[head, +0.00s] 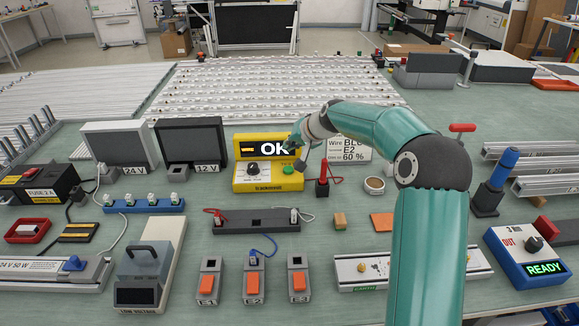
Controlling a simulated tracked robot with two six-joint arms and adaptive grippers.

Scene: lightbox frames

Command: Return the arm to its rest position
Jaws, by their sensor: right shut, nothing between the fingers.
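My right arm rises from the lower right and bends left over the bench. My right gripper (299,158) is beside the yellow tester (268,186), over its right edge near the green button (288,170). The tester display (265,149) reads "OK". My left gripper is not in view.
A blue dimmer box (530,257) reading "READY" is at the right. Power supplies marked 24 V (117,145) and 12 V (190,141) stand left of the tester. Orange-switch blocks (253,285) are in front. LED strips (230,90) cover the back.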

